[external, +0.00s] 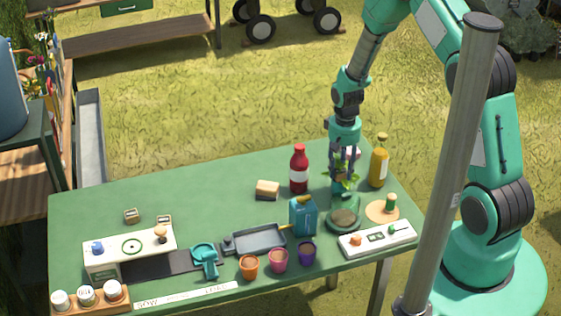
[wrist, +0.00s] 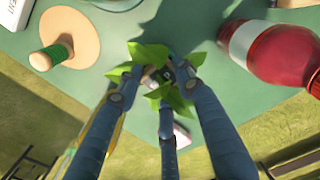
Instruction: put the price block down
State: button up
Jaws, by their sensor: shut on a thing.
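My gripper (external: 343,178) is over the back right of the green table, beside the red bottle. In the wrist view its dark fingers (wrist: 158,75) close together on a small pale-grey thing (wrist: 152,73), which I take for the price block. The fingers hide most of it, and I cannot read any marking. Green leaves (wrist: 150,54) spread around the fingertips; they also show in the external view (external: 340,176). I cannot tell whether the held thing touches the leaves or the table.
A red bottle (external: 299,170) stands left of my gripper and a yellow bottle (external: 379,162) right. A green dish (external: 343,220), a round tan board (external: 382,210) and a blue can (external: 302,217) are in front. A tan block (external: 267,188) lies farther left. The table's back left is clear.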

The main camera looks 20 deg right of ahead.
aim_at(341, 170)
jog(key=o, duration=0.9)
notch_tip(341, 170, up, 12)
jog(key=shift+r+p, duration=0.1)
jog(key=shift+p, duration=0.3)
jog(key=shift+r, duration=0.1)
dwell(0.5)
